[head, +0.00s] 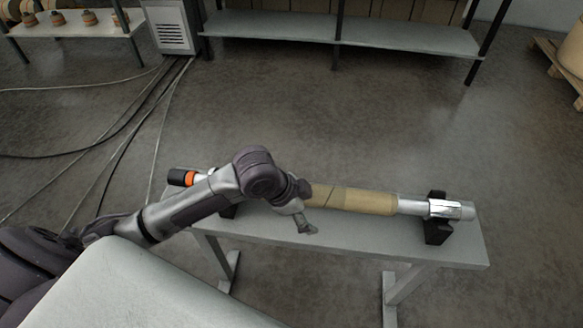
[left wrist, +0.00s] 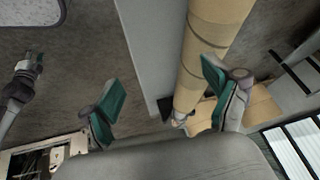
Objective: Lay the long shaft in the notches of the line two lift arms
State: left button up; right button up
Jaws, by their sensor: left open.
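The long shaft lies along a grey bench, its bright metal right end (head: 450,209) and its black and orange left end (head: 183,177) showing in the head view. A brown tube (head: 352,200) surrounds its middle. A black notched stand (head: 437,230) is under the right end; the left stand is mostly hidden by my arm. My left gripper (head: 306,226) is open in front of the tube's left part. In the left wrist view its teal-padded fingers (left wrist: 163,90) are apart, with the brown tube (left wrist: 212,40) behind the right finger. I cannot make out line two's lift arms.
The grey bench (head: 370,238) stands on open floor. Cables (head: 130,120) run over the floor at left. A shelf (head: 400,36) and a white cabinet (head: 173,28) stand at the back. A pallet (head: 556,66) is at far right. A grey arm-like object (left wrist: 22,85) is unclear.

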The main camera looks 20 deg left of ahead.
aim_at(314, 194)
pick_arm(q)
jog(key=w+a+r+m+g, duration=0.1)
jog(key=w+a+r+m, duration=0.25)
jog(key=a+r, duration=0.3)
jog(key=shift+n+y, duration=0.3)
jog(key=shift+n, duration=0.05)
jog(key=x, duration=0.9)
jog(key=p+x, duration=0.1)
jog(key=x, duration=0.3)
jog(key=shift+w+d, duration=0.15)
jog(key=shift+d, duration=0.3)
pick_arm(e)
jog(key=shift+w+r, duration=0.2)
jog(key=shift+r, duration=0.35)
pick_arm(q)
jog(key=shift+c, duration=0.2)
jog(key=c, duration=1.6)
jog(key=o, duration=1.1)
jog(key=shift+c, duration=0.2)
jog(key=c, duration=1.1)
jog(key=shift+w+r, duration=0.15)
jog(key=shift+r, duration=0.15)
pick_arm(e)
jog(key=shift+d+r, duration=0.15)
jog(key=shift+d, duration=0.1)
pick_arm(q)
jog(key=shift+r, duration=0.1)
pick_arm(e)
jog(key=shift+r, duration=0.1)
